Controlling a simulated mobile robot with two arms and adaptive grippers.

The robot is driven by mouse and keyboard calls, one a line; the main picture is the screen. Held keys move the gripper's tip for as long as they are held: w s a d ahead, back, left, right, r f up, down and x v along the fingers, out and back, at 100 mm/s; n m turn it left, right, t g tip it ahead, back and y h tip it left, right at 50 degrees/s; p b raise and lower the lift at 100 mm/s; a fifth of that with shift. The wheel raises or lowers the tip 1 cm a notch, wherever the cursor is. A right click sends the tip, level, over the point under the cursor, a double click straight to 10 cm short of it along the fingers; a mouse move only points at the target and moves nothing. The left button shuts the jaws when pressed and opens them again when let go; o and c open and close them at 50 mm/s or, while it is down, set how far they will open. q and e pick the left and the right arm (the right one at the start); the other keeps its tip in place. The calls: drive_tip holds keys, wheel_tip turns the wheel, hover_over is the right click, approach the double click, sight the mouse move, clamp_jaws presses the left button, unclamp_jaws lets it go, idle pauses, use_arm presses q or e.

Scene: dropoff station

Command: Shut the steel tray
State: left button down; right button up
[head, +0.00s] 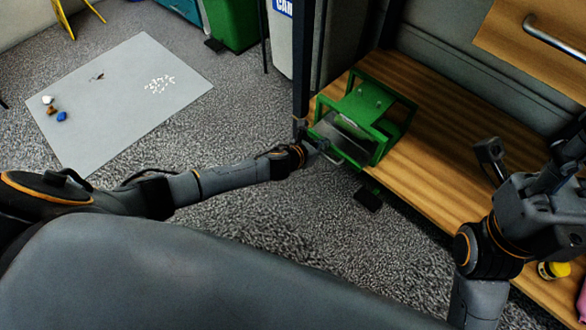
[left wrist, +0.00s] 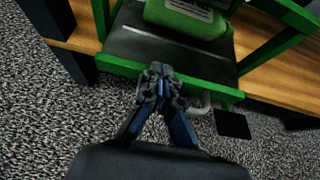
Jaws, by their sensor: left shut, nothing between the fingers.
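The steel tray (head: 345,133) is a grey plate low in the green frame (head: 398,98) on the wooden bench. It sits at the frame's front left side, and how far out it stands is hard to tell. In the left wrist view the tray (left wrist: 130,42) is a dark plate behind a green front edge, with a small metal handle (left wrist: 203,104) below. My left gripper (head: 320,145) is shut and empty at the front edge of the tray; its fingertips (left wrist: 160,72) overlap that edge in the left wrist view. My right gripper (head: 532,152) is open over the bench's right part.
The wooden bench (head: 445,130) has bare surface beyond the frame. A dark post (head: 301,60) stands close to the left of the frame. A yellow-lidded jar (head: 553,270) is near my right arm. A grey mat (head: 125,95) with small objects lies on the carpet.

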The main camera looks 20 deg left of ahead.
sight(339, 133)
use_arm(q)
drive_tip(key=w, duration=0.1)
drive_tip(key=w+d, duration=0.1)
drive_tip(key=w, duration=0.1)
drive_tip(key=shift+w+d, duration=0.15)
drive_tip(key=shift+w, duration=0.25)
drive_tip(key=shift+s, duration=0.15)
